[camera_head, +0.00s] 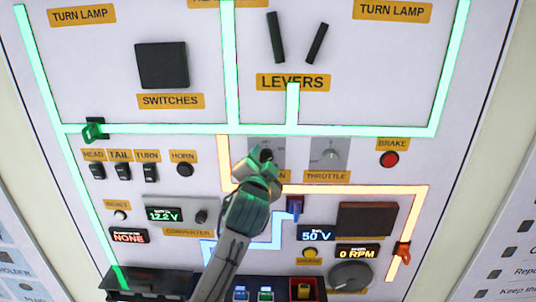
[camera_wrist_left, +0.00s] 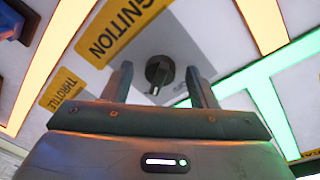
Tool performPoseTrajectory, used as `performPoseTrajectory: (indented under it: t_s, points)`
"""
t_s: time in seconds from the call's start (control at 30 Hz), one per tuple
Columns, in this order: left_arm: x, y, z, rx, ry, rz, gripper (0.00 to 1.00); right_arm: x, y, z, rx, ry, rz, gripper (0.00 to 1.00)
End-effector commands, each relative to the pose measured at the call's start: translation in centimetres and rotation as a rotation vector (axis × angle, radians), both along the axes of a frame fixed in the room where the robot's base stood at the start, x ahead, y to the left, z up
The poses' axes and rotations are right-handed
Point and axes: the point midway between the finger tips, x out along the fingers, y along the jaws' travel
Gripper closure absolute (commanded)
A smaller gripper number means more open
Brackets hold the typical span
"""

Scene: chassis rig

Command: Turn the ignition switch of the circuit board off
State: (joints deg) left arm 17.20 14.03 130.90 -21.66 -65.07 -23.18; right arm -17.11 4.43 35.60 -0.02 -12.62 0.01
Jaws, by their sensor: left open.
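The ignition switch (camera_wrist_left: 159,72) is a dark round knob on a grey plate, beside the orange IGNITION label (camera_wrist_left: 118,28) in the left wrist view. In the head view the knob (camera_head: 266,155) shows just past my left gripper (camera_head: 258,168), which covers most of its plate and label. My left gripper (camera_wrist_left: 160,88) is open, with one finger on each side of the knob, and the knob shows between them. I cannot tell whether the fingers touch it. The circuit board (camera_head: 330,110) is a white upright panel. My right gripper is not in view.
The throttle knob (camera_head: 330,155) is right of the ignition plate, and the red brake button (camera_head: 389,159) is further right. The horn button (camera_head: 185,170) and several small switches are to the left. Levers (camera_head: 276,38) stand above. Displays and a blue connector (camera_head: 295,206) are below.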

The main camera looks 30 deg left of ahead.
Motion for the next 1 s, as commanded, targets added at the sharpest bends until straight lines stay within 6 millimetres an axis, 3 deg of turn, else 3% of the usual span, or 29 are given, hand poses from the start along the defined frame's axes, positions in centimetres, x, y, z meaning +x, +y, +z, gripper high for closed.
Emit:
performPoseTrajectory:
  t_s: [0.33,0.57,0.6,1.0]
  points:
    - [-0.14,-0.03,-0.01,0.000,0.001,0.001,0.47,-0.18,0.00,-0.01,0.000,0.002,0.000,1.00]
    - [-0.13,-0.02,-0.01,0.000,0.001,0.001,0.90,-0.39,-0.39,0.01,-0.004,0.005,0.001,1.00]
    - [-0.12,-0.02,-0.01,0.000,0.001,0.001,0.92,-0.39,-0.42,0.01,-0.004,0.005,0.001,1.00]
    - [-0.11,-0.01,-0.20,-0.070,-0.044,0.002,0.92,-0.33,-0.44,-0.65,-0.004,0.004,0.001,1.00]
